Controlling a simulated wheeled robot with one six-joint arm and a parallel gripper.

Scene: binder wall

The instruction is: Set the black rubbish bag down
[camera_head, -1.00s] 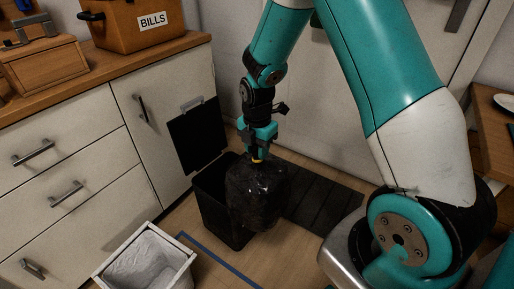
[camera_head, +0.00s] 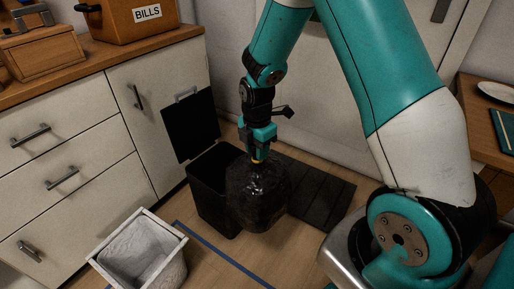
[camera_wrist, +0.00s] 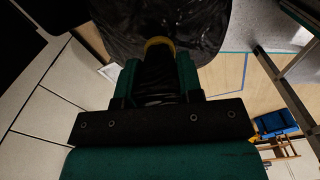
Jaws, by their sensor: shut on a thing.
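The black rubbish bag (camera_head: 259,198) hangs from my gripper (camera_head: 258,157), shiny and full, with a yellow tie at its neck. In the head view it is in front of the black bin (camera_head: 212,178), overlapping the bin's right side; I cannot tell whether it touches the bin or the floor. In the wrist view the bag (camera_wrist: 160,22) fills the top, and my gripper (camera_wrist: 158,75) is shut on its neck just below the yellow tie. The bag hides part of the bin and of the dark mat behind it.
A white bin with a pale liner (camera_head: 140,252) stands at the front left. A dark slatted mat (camera_head: 318,193) lies on the floor at the right. Blue tape (camera_head: 215,250) crosses the floor. White drawers (camera_head: 60,150) line the left. A wooden table (camera_head: 487,125) stands at the far right.

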